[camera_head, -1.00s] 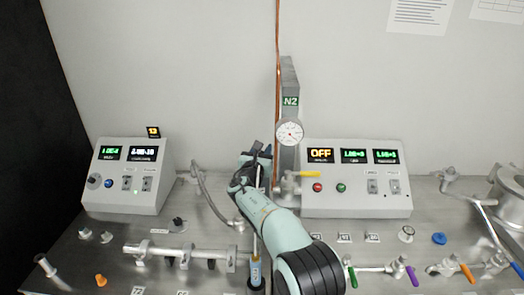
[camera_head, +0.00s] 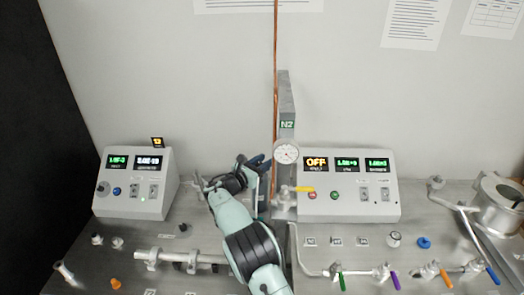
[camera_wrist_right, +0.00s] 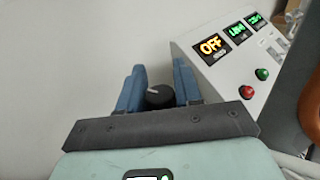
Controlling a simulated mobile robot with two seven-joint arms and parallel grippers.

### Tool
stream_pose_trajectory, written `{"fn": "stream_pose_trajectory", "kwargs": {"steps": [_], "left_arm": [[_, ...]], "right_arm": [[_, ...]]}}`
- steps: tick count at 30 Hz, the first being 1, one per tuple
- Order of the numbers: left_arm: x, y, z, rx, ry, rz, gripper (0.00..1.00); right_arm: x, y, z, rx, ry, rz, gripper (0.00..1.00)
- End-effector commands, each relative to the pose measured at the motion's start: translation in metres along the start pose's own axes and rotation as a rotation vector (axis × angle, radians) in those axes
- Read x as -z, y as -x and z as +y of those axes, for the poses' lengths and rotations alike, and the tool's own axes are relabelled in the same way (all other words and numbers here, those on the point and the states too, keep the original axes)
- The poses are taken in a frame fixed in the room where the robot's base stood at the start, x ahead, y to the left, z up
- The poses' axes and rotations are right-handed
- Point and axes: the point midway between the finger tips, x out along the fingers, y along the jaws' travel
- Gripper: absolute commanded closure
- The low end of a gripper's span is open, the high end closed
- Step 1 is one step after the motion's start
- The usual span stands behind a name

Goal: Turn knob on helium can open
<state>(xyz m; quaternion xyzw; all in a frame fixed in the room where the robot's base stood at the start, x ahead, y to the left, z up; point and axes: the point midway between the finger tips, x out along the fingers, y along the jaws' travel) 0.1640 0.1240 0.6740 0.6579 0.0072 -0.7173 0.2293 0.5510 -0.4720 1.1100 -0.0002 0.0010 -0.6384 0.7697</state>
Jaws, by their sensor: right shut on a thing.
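A round black knob (camera_wrist_right: 159,97) with a pale pointer mark shows between the two blue fingers of my right gripper (camera_wrist_right: 159,76) in the right wrist view. The fingers stand on either side of it, shut on it. In the head view my right gripper (camera_head: 254,163) is left of the pressure gauge, in front of the wall. The knob is not clear in that view. No helium can can be made out; my right arm covers the table centre. My left gripper is out of view.
The N2 post with its round gauge (camera_head: 286,153) and a yellow-handled valve (camera_head: 298,189) stand close right of the gripper. Beyond is a grey control box (camera_head: 350,207) reading OFF. Another box (camera_head: 133,203) stands left. Pipe fittings (camera_head: 165,256) lie in front on the left.

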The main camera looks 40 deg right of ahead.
Motion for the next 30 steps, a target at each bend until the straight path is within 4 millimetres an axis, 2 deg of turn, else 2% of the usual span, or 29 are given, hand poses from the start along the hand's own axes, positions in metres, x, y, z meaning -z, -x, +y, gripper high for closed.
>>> {"fn": "stream_pose_trajectory", "kwargs": {"steps": [1, 4, 16, 30], "left_arm": [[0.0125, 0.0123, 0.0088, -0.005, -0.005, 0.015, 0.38], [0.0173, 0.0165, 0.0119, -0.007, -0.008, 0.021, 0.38], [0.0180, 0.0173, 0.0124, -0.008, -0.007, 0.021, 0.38], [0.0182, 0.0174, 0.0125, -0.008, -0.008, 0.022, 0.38]], "right_arm": [[-0.0087, -0.0006, 0.0049, 0.036, -0.007, -0.004, 0.96], [-0.0048, -0.0003, 0.0022, 0.107, -0.006, -0.004, 0.96], [-0.0013, 0.0009, -0.0035, 0.271, -0.003, -0.005, 0.96], [-0.0016, 0.0011, -0.0046, 0.304, -0.002, -0.004, 0.96]]}}
